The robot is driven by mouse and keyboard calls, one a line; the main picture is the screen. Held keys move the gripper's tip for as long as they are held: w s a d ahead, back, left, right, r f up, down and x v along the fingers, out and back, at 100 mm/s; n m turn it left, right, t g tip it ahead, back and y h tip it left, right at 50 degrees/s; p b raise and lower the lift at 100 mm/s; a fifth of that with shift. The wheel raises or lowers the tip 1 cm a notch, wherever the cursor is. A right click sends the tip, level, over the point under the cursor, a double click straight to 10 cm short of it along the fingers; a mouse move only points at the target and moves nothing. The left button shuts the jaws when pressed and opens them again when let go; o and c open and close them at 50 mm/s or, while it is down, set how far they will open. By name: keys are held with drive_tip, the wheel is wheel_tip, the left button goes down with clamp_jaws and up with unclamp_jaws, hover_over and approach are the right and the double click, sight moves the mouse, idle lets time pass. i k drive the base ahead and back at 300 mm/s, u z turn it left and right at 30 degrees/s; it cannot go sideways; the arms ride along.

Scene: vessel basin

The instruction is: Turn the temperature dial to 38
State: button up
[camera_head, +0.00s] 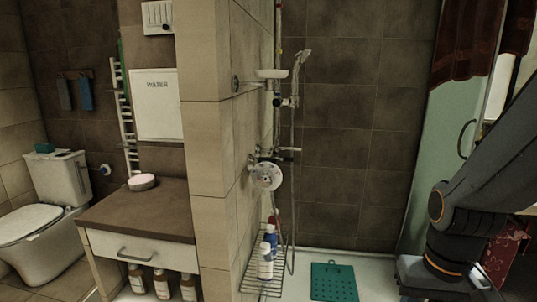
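A round pale dial (266,176) sits on the shower mixer, on the tiled partition wall near the middle of the view. It has small dark marks around its face, too small to read, so I cannot tell its setting. The mixer's metal lever (287,149) sticks out to the right just above it. My arm's dark links show at the right edge, well apart from the dial. My gripper is not in view, and nothing of mine touches the dial.
A wire rack (252,282) with several bottles stands below the dial. A shower hose (292,225) hangs beside it. A green mat (334,282) lies on the shower floor. A wooden-topped cabinet (130,212) stands left of the partition, and a glass door (436,150) at right.

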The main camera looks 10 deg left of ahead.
sight(265, 179)
drive_tip(key=u, duration=0.55)
drive_tip(key=k, duration=1.25)
drive_tip(key=z, duration=0.15)
drive_tip(key=i, duration=0.6)
drive_tip(key=z, duration=0.55)
drive_tip(key=i, duration=1)
drive_tip(key=u, duration=0.4)
